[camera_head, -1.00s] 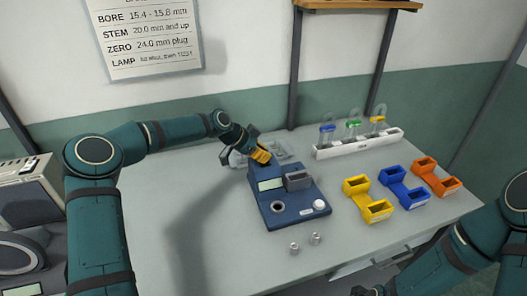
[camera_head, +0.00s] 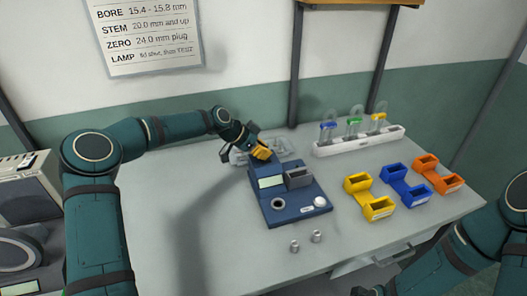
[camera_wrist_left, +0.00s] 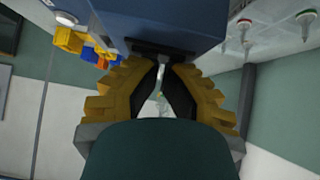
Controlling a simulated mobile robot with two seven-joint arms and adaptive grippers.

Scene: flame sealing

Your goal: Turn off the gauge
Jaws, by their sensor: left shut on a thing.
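The gauge (camera_head: 290,212) is a blue box on the bench with a pale display, a grey block, a dark round socket and a white knob on top. My left gripper (camera_head: 262,154) is at its back edge, yellow fingers pointing down. In the left wrist view, the gauge's blue body (camera_wrist_left: 160,18) fills the top, and my left gripper (camera_wrist_left: 163,68) has its fingertips close together at a dark switch-like part (camera_wrist_left: 160,48) on the gauge's back. The fingers are shut on that part; its exact shape is mostly hidden. My right gripper (camera_head: 365,291) barely shows at the bottom edge.
A clear tray (camera_head: 275,147) lies behind the gauge. A white rack (camera_head: 360,142) with several capped vials stands at the back right. Yellow (camera_head: 377,207), blue (camera_head: 410,197) and orange (camera_head: 445,184) holders stand on the right. Two small metal plugs (camera_head: 295,246) lie in front.

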